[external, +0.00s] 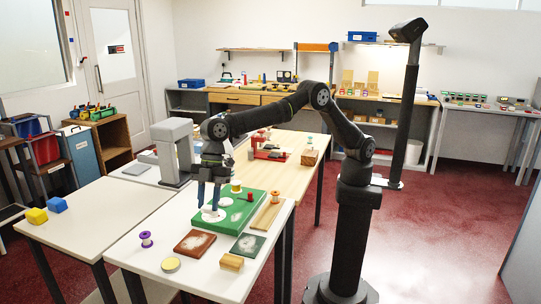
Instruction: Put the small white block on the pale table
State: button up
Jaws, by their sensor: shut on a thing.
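My gripper (209,205) points down over the left end of the green board (240,222), on the near white table (130,251). It is shut on a small white block (209,210), mostly hidden by the fingers and hard to tell from the white round patches on the board. I cannot tell whether the block touches the board. Pale tabletops in view are this near white table, a white table at the left (105,212) and a pale wood table (283,176) behind.
On the near table are a purple spool (146,239), a brown tile (194,243), a dark green tile (248,245), a yellow disc (171,265) and a wooden block (231,262). A grey stand (173,150) rises behind.

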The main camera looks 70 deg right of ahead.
jog(key=w+d+m+t, duration=0.3)
jog(key=w+d+m, duration=0.4)
jog(key=w+d, duration=2.15)
jog(key=w+d+m+t+h, duration=0.1)
jog(key=w+d+m, duration=0.3)
jog(key=d, duration=1.6)
jog(key=w+d+m+h, duration=0.25)
jog(key=w+d, duration=0.25)
jog(key=d, duration=1.5)
jog(key=s+d+m+h, duration=0.1)
jog(key=s+d+m, duration=0.3)
jog(key=d, duration=1)
jog(key=s+d+m, duration=0.2)
jog(key=s+d, duration=0.4)
jog(key=d, duration=0.8)
jog(key=s+d+m+h, duration=0.1)
jog(key=s+d+m, duration=0.3)
jog(key=d, duration=1)
jog(key=s+d+m+h, duration=0.2)
jog(key=s+d+m, duration=0.3)
jog(key=s+d, duration=1.9)
send_near(293, 137)
jog(key=shift+w+d+f+n, duration=0.25)
jog(key=shift+w+d+f, duration=0.3)
jog(key=shift+w+f, duration=0.25)
jog(key=shift+f, duration=1.95)
